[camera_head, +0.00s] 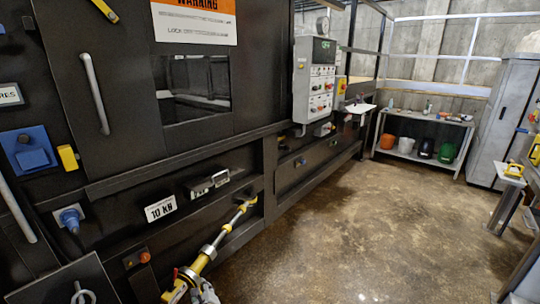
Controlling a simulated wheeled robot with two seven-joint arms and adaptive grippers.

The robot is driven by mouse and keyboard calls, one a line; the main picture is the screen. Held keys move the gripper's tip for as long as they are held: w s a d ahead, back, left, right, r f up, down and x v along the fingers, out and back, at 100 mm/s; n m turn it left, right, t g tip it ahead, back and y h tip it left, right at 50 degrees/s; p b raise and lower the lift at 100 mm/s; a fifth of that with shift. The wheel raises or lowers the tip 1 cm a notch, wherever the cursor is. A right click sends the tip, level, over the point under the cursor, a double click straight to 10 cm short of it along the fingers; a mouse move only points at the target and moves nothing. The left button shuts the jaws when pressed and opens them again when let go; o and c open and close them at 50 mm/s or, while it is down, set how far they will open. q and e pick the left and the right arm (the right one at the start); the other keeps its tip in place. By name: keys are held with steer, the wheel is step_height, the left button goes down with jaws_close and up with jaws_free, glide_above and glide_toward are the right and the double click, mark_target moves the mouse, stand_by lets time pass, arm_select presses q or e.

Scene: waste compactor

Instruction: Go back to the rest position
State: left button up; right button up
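My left gripper (204,291) shows only in part at the bottom edge, right of the lower end of a yellow and grey bar (222,237). It is small and cut off by the frame, so I cannot tell whether its fingers are open or touch the bar. The bar slants up and right along the compactor's lower front. My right gripper is not in view. The dark compactor (135,115) fills the left side, with a grey door handle (96,92) and a window (190,88).
A control box (314,80) juts from the compactor. A blue plug (70,217) sits low left. A metal shelf (412,155) with several buckets stands at the back, beside a grey cabinet (500,115). A bench (508,200) is at right. The brown floor (345,240) between is clear.

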arm_select(q)
steer(key=s+a+f+n+g+h, duration=0.1)
steer(key=s+f+n+h, duration=0.1)
steer(key=s+f+n, duration=0.55)
steer(key=s+f+n+g+h, duration=0.2)
steer(key=f+n, duration=0.2)
steer(key=f, duration=0.6)
steer(key=s+a+f+n+g+h, duration=0.1)
steer(key=s+f+n+h, duration=0.1)
steer(key=s+f+n, duration=0.5)
steer(key=s+f+n+g, duration=0.1)
steer(key=s+f, duration=0.4)
steer(key=s, duration=0.7)
steer(key=s+a+f+n+g, duration=0.1)
steer(key=s+f+g, duration=0.2)
steer(key=s, duration=0.9)
steer(key=s+a+f+n+g, duration=0.1)
steer(key=s+f+g, duration=0.1)
steer(key=s+f, duration=0.6)
steer(key=s, duration=0.5)
steer(key=shift+a, duration=0.25)
steer(key=shift+a+f, duration=0.1)
